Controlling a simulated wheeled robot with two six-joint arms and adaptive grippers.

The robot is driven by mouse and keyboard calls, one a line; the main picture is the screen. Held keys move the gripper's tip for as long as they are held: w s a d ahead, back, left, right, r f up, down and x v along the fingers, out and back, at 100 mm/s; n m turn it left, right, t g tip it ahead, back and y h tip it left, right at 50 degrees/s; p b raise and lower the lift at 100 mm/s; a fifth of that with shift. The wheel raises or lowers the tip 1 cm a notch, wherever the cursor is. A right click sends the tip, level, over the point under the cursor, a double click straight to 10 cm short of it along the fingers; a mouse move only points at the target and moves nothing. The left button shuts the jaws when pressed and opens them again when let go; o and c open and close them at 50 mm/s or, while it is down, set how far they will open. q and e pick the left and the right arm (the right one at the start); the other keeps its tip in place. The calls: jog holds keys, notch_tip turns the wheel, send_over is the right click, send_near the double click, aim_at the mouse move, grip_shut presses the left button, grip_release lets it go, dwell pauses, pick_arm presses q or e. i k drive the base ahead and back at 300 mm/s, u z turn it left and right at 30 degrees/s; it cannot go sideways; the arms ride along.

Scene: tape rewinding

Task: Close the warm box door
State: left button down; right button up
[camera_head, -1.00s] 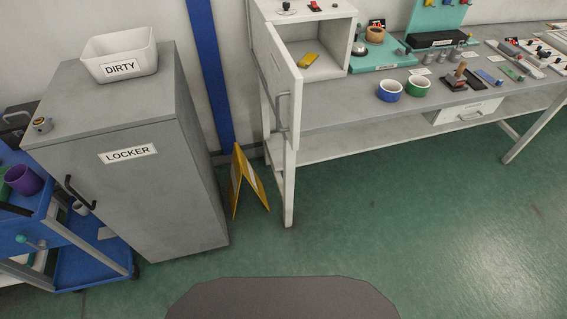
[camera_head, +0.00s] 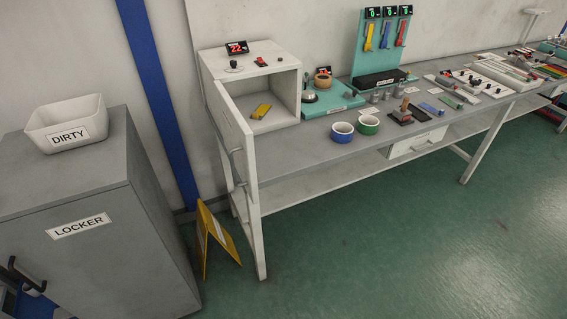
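Inside the box lies a yellow object (camera_head: 261,111). Neither of my grippers shows in the head view.
A grey locker (camera_head: 98,220) with a white DIRTY bin (camera_head: 68,123) stands left of the bench. A yellow floor sign (camera_head: 216,240) stands between them. The green floor in front is clear.

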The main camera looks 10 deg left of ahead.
aim_at(239, 137)
jog(key=z, duration=0.05)
jog(key=i, duration=0.85)
jog(key=u, duration=0.75)
